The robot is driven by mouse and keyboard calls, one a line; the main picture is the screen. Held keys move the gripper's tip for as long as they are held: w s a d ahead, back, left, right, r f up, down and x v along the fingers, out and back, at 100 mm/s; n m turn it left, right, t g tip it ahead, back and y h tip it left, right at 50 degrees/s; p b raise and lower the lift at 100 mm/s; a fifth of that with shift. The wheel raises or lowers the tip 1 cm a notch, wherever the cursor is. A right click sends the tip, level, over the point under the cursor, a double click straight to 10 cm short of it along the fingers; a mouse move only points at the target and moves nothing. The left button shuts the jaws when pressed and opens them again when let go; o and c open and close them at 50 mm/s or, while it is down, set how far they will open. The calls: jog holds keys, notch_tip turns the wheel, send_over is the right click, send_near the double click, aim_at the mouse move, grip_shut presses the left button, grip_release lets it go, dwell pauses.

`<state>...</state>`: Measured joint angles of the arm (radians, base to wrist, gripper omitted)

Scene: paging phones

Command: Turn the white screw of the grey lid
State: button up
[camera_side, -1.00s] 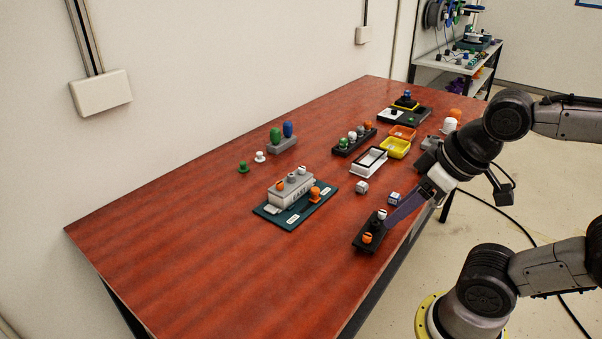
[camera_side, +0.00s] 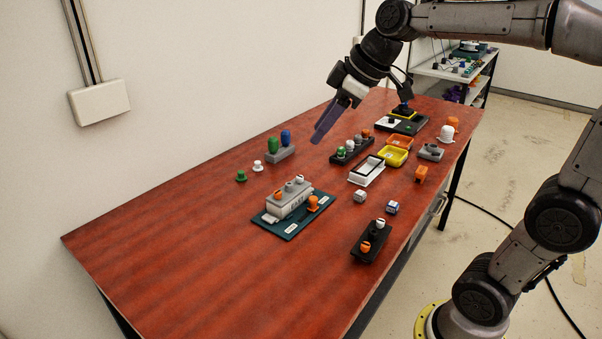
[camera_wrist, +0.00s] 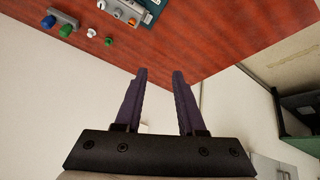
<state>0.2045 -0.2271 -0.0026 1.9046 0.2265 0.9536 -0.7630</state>
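The grey lid (camera_side: 287,202) tops a grey block on a teal base plate (camera_side: 282,226) in the middle of the table. Small knobs stand in a row on it: an orange one (camera_side: 277,196), a grey one (camera_side: 290,187) and a pale one, the white screw (camera_side: 300,180), at its far end. An orange knob (camera_side: 313,204) stands on the plate beside the block. Part of the plate shows at the top of the wrist view (camera_wrist: 139,14). My gripper (camera_side: 318,138) is high above the table's back half, away from the lid. Its purple fingers (camera_wrist: 159,72) are apart and empty.
A black block (camera_side: 370,243) with a white and an orange knob lies near the front edge. A grey holder (camera_side: 281,153) with green and blue knobs, a black rack (camera_side: 351,150), trays (camera_side: 366,172) and two small cubes stand around. The table's left part is clear.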

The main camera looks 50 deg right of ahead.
jog(key=w+d+f, duration=0.2)
jog(key=w+d, duration=0.3)
jog(key=w, duration=0.2)
jog(key=m+g, duration=0.2)
jog(key=m, duration=0.1)
send_over(299, 176)
jog(key=s+d, duration=0.2)
jog(key=s, duration=0.3)
notch_tip(299, 176, down, 11)
jog(key=x, duration=1.3)
jog(key=shift+s+a, duration=0.2)
jog(key=shift+a, duration=0.1)
grip_shut()
